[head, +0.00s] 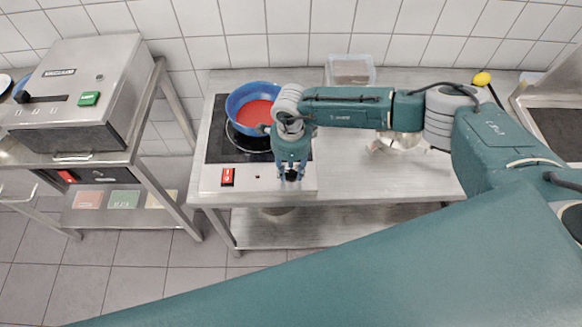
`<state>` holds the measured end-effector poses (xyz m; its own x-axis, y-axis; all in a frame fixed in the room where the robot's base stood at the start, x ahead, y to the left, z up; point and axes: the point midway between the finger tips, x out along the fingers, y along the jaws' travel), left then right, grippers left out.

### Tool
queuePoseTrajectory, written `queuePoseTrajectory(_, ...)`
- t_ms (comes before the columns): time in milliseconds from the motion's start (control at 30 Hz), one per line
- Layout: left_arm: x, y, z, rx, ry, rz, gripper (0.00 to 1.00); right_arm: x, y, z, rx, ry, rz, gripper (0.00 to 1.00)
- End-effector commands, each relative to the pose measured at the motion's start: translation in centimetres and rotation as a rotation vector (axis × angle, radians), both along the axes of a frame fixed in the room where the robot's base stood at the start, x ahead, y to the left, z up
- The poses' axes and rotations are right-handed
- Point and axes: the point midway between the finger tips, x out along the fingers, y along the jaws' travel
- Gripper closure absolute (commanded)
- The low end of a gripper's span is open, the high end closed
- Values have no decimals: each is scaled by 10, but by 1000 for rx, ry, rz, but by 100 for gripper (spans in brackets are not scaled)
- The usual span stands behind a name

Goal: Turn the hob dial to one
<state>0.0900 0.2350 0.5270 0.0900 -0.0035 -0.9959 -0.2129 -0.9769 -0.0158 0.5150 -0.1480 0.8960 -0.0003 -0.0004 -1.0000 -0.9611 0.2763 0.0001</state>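The hob (210,180) stands on the steel table, with a black cooking surface and a pale front panel. My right gripper (291,175) points down over the right part of this panel. Dark parts show at its fingertips. I cannot make out the dial separately there, nor tell whether the fingers touch or hold it. My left gripper is out of view.
A blue pan (235,98) with red contents sits on the hob, close to my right wrist. A clear container (350,70) stands at the back, and a yellow lemon (482,78) lies at the right. A steel appliance (80,85) stands on the left.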

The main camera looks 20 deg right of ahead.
Motion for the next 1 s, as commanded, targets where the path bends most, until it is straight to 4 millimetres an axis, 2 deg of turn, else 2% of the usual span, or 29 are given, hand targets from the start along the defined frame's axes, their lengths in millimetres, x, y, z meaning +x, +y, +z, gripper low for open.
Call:
queuePoseTrajectory(167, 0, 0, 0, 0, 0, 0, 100, 0, 0, 0, 0, 0, 0, 68)
queuePoseTrajectory(233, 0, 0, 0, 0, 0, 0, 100, 0, 0, 0, 0, 0, 0, 78)
queuePoseTrajectory(333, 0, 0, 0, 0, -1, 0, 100, 0, 0, 0, 0, 0, 0, 98)
queuePoseTrajectory(367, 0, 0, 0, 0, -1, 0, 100, 0, 0, 0, 0, 0, 0, 100)
queuePoseTrajectory(767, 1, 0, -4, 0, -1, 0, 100, 0, 0, -1, 0, 0, -39, 100)
queuePoseTrajectory(1000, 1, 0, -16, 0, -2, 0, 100, 1, 0, -3, 0, -1, -177, 100)
